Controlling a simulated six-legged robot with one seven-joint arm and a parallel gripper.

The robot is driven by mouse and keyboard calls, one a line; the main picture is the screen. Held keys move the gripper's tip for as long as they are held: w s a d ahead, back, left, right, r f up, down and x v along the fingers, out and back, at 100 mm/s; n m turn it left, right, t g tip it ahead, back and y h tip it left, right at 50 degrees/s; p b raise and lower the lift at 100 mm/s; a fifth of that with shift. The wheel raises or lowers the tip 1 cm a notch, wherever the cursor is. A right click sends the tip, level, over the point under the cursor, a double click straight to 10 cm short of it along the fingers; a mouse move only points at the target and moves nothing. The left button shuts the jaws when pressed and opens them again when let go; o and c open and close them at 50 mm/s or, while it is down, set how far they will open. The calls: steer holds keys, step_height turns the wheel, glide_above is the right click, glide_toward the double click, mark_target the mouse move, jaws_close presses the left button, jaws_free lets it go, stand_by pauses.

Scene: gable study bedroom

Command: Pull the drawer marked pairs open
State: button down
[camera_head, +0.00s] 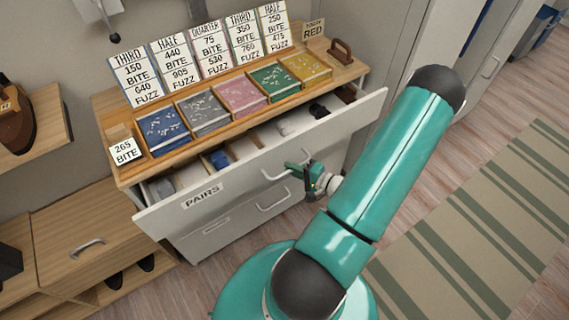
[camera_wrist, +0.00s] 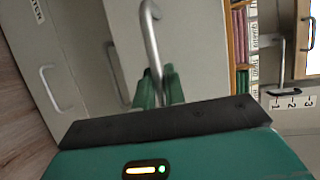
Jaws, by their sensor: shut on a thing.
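The drawer marked PAIRS (camera_head: 236,184) is the top drawer of a white cabinet with a wooden top. It stands partly open, and its inside shows several compartments with small items. My gripper (camera_head: 305,176) is at the drawer's bar handle (camera_head: 283,169), right of the PAIRS label (camera_head: 203,197). In the wrist view the green fingers (camera_wrist: 158,88) are closed around the lower end of the metal handle (camera_wrist: 151,38). The exact contact between fingers and bar is small and partly hidden.
A lower drawer handle (camera_head: 273,201) sits just below. On the wooden top are several coloured trays (camera_head: 240,97), upright number cards (camera_head: 210,50) and a brown stamp-like block (camera_head: 341,50). A striped rug (camera_head: 480,240) lies on the open floor to the right. A wooden low cabinet (camera_head: 90,235) stands left.

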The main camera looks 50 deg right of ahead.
steer(key=s+a, duration=0.2)
steer(key=s, duration=0.5)
steer(key=s+a, duration=0.2)
steer(key=s, duration=0.6)
steer(key=shift+s+a, duration=0.15)
steer(key=shift+a, duration=0.15)
steer(key=c, duration=1.5)
jaws_free()
steer(key=s, duration=0.4)
steer(key=s+d+r, duration=0.1)
steer(key=s, duration=0.4)
steer(key=s+r, duration=0.1)
steer(key=s, duration=0.3)
steer(key=shift+s+d+r, duration=0.25)
steer(key=shift+d, duration=0.05)
